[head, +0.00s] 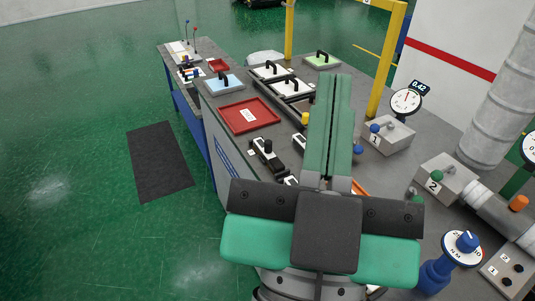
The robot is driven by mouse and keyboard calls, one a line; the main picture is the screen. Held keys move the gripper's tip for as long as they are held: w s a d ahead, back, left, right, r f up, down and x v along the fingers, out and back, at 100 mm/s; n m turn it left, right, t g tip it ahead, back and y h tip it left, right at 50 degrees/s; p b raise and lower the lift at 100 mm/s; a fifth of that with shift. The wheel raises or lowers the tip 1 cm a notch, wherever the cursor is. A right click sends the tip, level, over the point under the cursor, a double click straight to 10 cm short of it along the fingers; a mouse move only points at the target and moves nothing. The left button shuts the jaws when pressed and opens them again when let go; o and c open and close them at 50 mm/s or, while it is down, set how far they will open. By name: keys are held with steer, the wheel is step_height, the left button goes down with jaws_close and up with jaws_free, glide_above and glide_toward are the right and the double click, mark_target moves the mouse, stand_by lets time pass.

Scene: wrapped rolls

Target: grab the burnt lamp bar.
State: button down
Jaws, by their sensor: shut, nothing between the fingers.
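My gripper (334,84) reaches over the bench from the bottom centre, its two long green fingers closed side by side with nothing visible between them. I cannot pick out a burnt lamp bar for certain. A dark block with a black knob (267,153) lies on the bench left of the fingers, and I cannot tell whether it is a lamp bar. A similar small piece (299,144) shows partly behind the fingers. The fingers and palm hide part of the bench below them.
A red tray (233,108) with a white label lies left of the fingers. Handled lids, blue (216,87), white (263,76) and green (325,65), stand beyond. A yellow post (386,75), dial gauge (405,102) and numbered boxes (390,142) are right. Green floor left is mostly clear.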

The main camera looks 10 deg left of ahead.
stand_by(0.3)
steer(key=c, duration=1.1)
jaws_free()
steer(key=shift+o, duration=0.2)
